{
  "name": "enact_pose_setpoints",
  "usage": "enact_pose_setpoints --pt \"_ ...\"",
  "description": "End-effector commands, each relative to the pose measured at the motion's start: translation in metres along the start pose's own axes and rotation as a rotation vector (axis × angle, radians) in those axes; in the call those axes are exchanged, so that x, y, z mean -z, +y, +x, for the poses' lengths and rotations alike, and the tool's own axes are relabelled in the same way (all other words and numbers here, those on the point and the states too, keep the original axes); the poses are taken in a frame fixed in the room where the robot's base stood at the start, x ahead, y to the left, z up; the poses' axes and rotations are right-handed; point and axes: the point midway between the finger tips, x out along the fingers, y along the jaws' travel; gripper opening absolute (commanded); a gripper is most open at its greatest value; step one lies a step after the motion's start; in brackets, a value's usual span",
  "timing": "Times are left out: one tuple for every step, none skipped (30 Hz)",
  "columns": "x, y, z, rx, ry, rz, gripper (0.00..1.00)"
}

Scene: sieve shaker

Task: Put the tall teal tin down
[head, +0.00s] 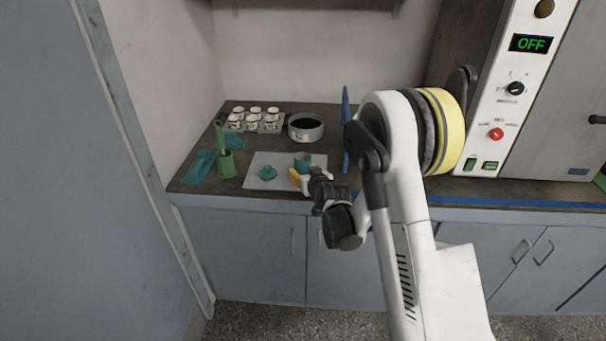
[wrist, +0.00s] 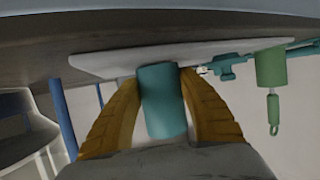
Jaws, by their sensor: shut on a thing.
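The tall teal tin (head: 302,161) is upright at the right part of a pale mat (head: 256,182). My gripper (head: 299,176) is shut on it from the front, with yellow fingers on its sides. In the wrist view, which looks upside down, the tin (wrist: 162,100) is between both fingers (wrist: 160,85), its base end against or very close to the mat (wrist: 110,62). I cannot tell whether the base touches.
A green holder with a brush (head: 227,165) and a teal cloth (head: 199,167) are at the left. Behind are a rack of several white cups (head: 256,119) and a round metal pan (head: 306,127). A blue upright panel (head: 345,130) stands close right of the mat.

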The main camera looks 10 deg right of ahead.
Motion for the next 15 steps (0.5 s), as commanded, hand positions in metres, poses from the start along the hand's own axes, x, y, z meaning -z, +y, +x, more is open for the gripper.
enact_pose_setpoints --pt "0.0005 0.0001 -0.0002 0.0 0.0 0.0 0.06" --pt "0.0001 0.0001 0.0 0.0 0.0 0.0 0.06" --pt "-0.0008 0.0001 0.0004 0.0 0.0 0.0 0.06" --pt "-0.0016 0.0001 0.0007 0.0 0.0 0.0 0.06" --pt "-0.0025 0.0001 0.0011 0.0 0.0 0.0 0.06" --pt "-0.0024 0.0001 0.001 0.0 0.0 0.0 0.54" --pt "-0.0023 0.0001 0.0009 0.0 0.0 0.0 0.63" --pt "-0.0024 0.0001 0.0009 0.0 0.0 0.0 0.65" --pt "-0.0024 0.0001 0.0009 0.0 0.0 0.0 0.65" --pt "-0.0024 0.0001 0.0009 0.0 0.0 0.0 0.65" --pt "-0.0024 0.0001 0.0009 0.0 0.0 0.0 0.65" --pt "-0.0024 0.0001 0.0009 0.0 0.0 0.0 0.65" --pt "-0.0024 0.0001 0.0009 0.0 0.0 0.0 0.65" --pt "-0.0024 0.0001 0.0009 0.0 0.0 0.0 0.65" --pt "-0.0023 0.0001 0.0009 0.0 0.0 0.0 0.65"
